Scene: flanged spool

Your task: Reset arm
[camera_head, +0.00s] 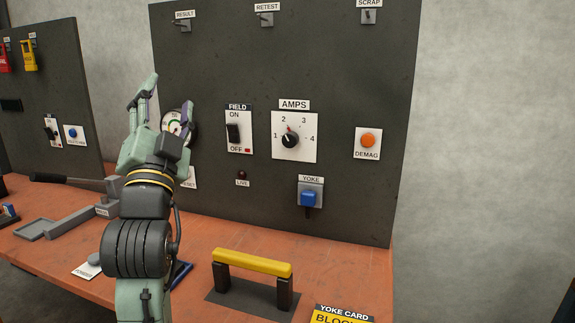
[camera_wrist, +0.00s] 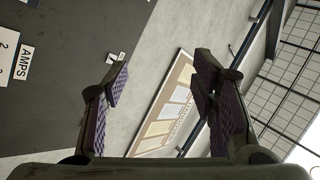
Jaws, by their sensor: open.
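My arm rises at the left of the head view, in front of the dark control panel (camera_head: 340,75). My gripper (camera_head: 171,93) is at its top, pointing up, with its two fingers spread apart and nothing between them. It partly hides a round gauge (camera_head: 177,126) on the panel. In the wrist view my gripper (camera_wrist: 160,68) shows both padded fingers wide apart and empty. Past them are a grey wall and a framed board (camera_wrist: 168,105). The AMPS label (camera_wrist: 22,63) shows at the left edge there.
The panel carries a FIELD switch (camera_head: 233,132), an AMPS dial (camera_head: 290,140), an orange DEMAG button (camera_head: 368,140) and a blue YOKE switch (camera_head: 308,198). A yellow-topped yoke (camera_head: 252,263) and a YOKE CARD (camera_head: 343,314) are on the orange bench (camera_head: 210,230). A grey tray (camera_head: 35,229) lies left.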

